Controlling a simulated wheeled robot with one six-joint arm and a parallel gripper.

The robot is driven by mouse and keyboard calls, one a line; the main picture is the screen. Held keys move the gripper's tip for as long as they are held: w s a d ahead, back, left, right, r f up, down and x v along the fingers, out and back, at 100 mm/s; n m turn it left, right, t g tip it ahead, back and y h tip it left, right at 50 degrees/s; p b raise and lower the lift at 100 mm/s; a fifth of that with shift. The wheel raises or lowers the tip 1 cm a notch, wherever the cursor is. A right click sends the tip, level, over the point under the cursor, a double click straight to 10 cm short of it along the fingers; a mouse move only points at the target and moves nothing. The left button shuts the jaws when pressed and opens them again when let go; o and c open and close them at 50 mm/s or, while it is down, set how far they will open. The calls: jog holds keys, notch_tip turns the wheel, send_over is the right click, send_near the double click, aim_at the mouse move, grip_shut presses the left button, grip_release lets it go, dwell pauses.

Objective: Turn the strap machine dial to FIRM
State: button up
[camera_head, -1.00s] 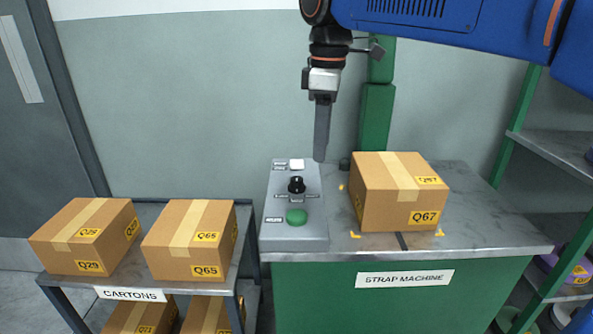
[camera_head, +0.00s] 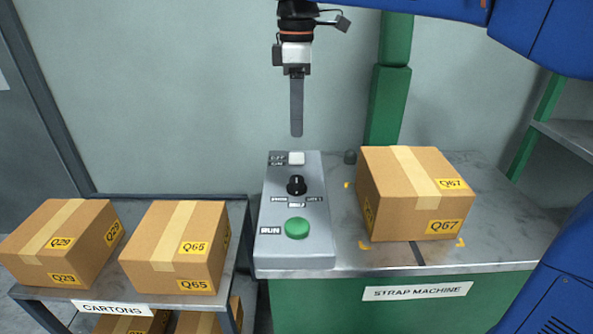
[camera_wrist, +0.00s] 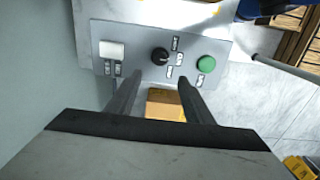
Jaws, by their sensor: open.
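The strap machine's grey control panel (camera_head: 312,250) lies on the left of the metal table top. On it are a white switch (camera_head: 296,158), a black dial (camera_head: 297,185) and a green RUN button (camera_head: 297,228). The dial's small position labels are too blurred to read surely. My gripper (camera_head: 297,134) points down above the panel's back end, apart from it. In the wrist view my gripper (camera_wrist: 158,92) shows two separated fingers with nothing between them. The dial (camera_wrist: 160,55) appears just beyond the fingertips, between the white switch (camera_wrist: 112,49) and green button (camera_wrist: 206,64).
Carton Q67 (camera_head: 400,200) sits on the table right of the panel, before a green post (camera_head: 388,105). A carton shelf (camera_head: 180,304) stands at left with cartons Q29 (camera_head: 55,245) and Q65 (camera_head: 175,250) on top.

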aim_at(297, 178)
notch_tip(297, 178, down, 15)
jog(key=shift+r, duration=0.15)
dwell(0.4)
jog(key=c, duration=1)
